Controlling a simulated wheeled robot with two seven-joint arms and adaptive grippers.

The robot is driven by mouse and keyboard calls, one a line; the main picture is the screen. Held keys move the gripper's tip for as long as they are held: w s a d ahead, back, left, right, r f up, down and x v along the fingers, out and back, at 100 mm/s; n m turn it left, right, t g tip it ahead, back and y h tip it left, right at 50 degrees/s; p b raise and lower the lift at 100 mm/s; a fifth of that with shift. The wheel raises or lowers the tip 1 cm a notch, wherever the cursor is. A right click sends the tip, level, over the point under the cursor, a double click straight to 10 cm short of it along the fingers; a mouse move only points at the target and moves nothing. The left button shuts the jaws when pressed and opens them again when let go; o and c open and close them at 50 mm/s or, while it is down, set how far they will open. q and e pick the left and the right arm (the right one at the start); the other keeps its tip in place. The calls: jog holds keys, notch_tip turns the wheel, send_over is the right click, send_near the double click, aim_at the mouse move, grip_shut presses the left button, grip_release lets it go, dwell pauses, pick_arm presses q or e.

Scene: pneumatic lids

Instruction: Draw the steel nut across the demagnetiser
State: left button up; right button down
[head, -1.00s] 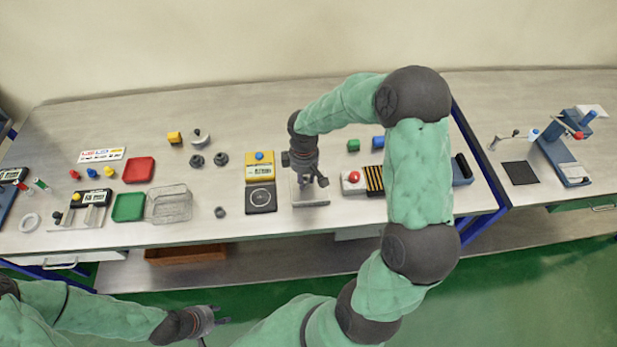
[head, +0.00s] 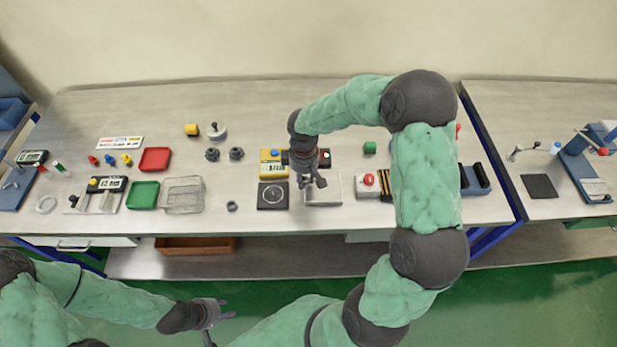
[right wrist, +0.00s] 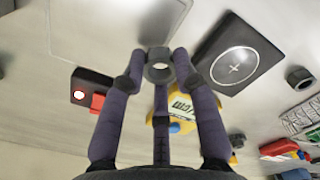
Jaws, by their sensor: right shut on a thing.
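My right gripper (head: 314,183) is shut on a grey ring-shaped nut (right wrist: 158,66), seen between its fingers in the right wrist view. In the head view the gripper hangs just right of a black plate (head: 272,196) marked with a white circle and cross, apart from it. A red-button box (head: 368,190) with a striped plate stands to the right. I cannot tell which unit is the demagnetiser. My left gripper (head: 222,312) is open and empty in front of the bench.
A pale tray (head: 335,192) lies under and right of my right gripper. A loose dark nut (head: 232,206) lies left of the black plate. A clear basket (head: 182,197), a green tray (head: 142,195) and a red tray (head: 155,159) stand further left.

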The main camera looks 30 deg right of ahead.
jog(key=shift+w+a, duration=0.3)
jog(key=shift+a, duration=0.2)
jog(key=shift+w+a, duration=0.3)
jog(key=shift+a, duration=0.2)
jog(key=shift+w+a+r+p, duration=0.15)
jog(key=shift+a+r+p, duration=0.15)
jog(key=shift+r, duration=0.2)
jog(key=shift+w+a+r+p, duration=0.15)
jog(key=shift+r+p, duration=0.1)
jog(key=shift+r, duration=0.25)
jog(key=shift+r+p, duration=1.45)
jog(key=shift+r, duration=0.5)
